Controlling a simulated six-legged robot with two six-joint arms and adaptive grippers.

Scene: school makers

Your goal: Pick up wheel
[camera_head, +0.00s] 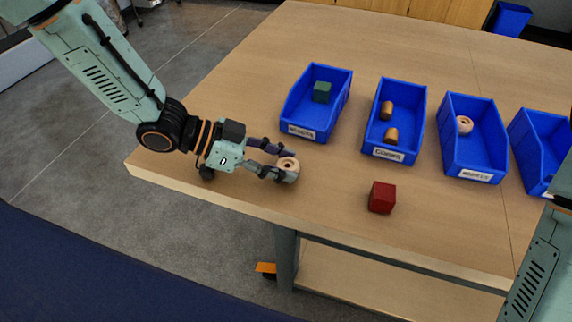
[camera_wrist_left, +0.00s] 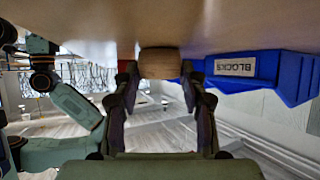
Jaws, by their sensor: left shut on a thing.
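A light wooden wheel (camera_head: 288,164) with a dark centre hole is at the front left of the table. My left gripper (camera_head: 277,167) is shut on it, with fingers on either side. In the left wrist view the wheel (camera_wrist_left: 160,62) shows as a brown wooden shape between the fingertips of the gripper (camera_wrist_left: 160,80), close to the table surface. I cannot tell whether it touches the table. Another wooden wheel (camera_head: 464,124) lies in the third blue bin (camera_head: 475,160). My right gripper is not in view; only part of my right arm shows at the right edge.
A red cube (camera_head: 382,197) sits on the table right of the left gripper. Behind are blue bins: one (camera_head: 302,131) holds a green block (camera_head: 322,92), one (camera_head: 389,154) holds wooden cylinders (camera_head: 387,111), and the rightmost (camera_head: 535,165) looks empty. The table's front edge is close to the gripper.

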